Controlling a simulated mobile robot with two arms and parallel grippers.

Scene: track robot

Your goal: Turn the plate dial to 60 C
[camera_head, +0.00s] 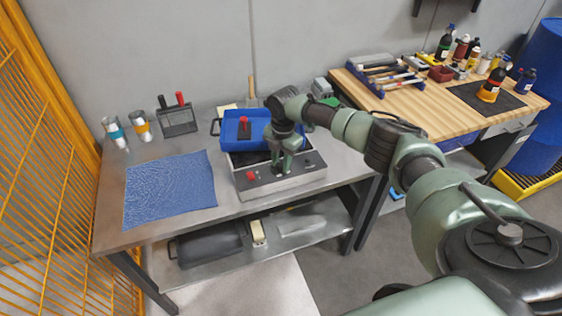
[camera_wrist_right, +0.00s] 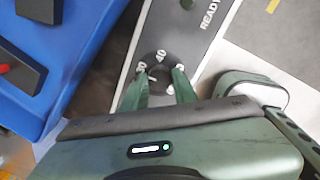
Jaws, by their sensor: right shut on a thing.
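The plate (camera_head: 308,181) is a grey box with a dark front panel and a red knob (camera_head: 250,176) at its left, on the steel bench. My right gripper (camera_head: 279,170) points down at the panel's middle and hides the dial in the head view. In the right wrist view the dial (camera_wrist_right: 157,73) is dark, with white marks; "40" is readable beside it, and the other numbers are partly covered. The green fingers of my right gripper (camera_wrist_right: 159,84) stand on either side of the dial, shut on it. I cannot read the exact setting. My left gripper is not in view.
A blue tray (camera_head: 262,141) holding a dark block with a red top sits on the plate. A blue mat (camera_head: 170,188) lies to the left, with cups and a black holder (camera_head: 178,120) behind. A wooden bench (camera_head: 430,103) with tools and bottles stands right.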

